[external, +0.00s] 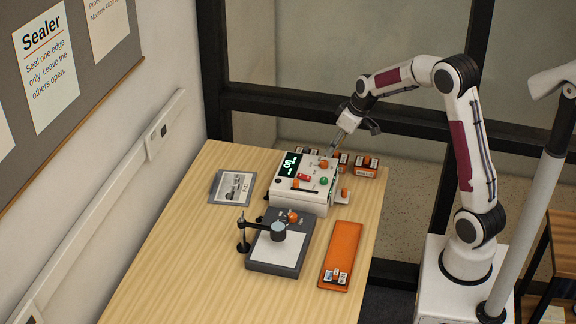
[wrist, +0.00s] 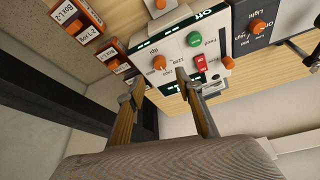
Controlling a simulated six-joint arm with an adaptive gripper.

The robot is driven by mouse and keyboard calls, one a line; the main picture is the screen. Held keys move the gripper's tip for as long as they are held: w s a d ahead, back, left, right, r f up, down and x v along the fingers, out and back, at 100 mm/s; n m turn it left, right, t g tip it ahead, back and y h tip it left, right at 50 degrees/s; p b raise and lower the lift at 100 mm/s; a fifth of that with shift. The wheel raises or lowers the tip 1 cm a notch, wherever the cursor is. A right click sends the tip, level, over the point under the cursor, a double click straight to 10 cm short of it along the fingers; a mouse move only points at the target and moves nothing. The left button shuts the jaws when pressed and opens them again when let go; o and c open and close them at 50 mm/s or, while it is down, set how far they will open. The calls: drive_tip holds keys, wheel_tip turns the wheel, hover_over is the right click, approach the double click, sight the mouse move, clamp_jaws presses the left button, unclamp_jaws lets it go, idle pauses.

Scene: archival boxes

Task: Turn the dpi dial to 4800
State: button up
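The white scanner box (external: 300,200) stands on the far part of the table. An orange dial (external: 324,164) sits on its top panel and also shows in the wrist view (wrist: 159,62), with small printed marks around it. I cannot read its setting for sure. My gripper (external: 330,154) is just above and behind this dial. In the wrist view my gripper (wrist: 160,76) is open, with one finger on each side of the dial's line and nothing between them. I cannot tell whether the fingertips touch the panel.
The panel also has a green button (wrist: 194,39), a red switch (wrist: 201,63) and a dark display (external: 290,164). Small labelled boxes (external: 366,167) stand behind the scanner. A dark camera stand (external: 275,262), a framed photo (external: 233,187) and an orange tray (external: 342,248) are nearby. The table's near left is clear.

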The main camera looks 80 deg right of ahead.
sight(326, 162)
drive_tip(key=shift+x, duration=3.75)
drive_tip(key=shift+c, duration=0.2)
clamp_jaws()
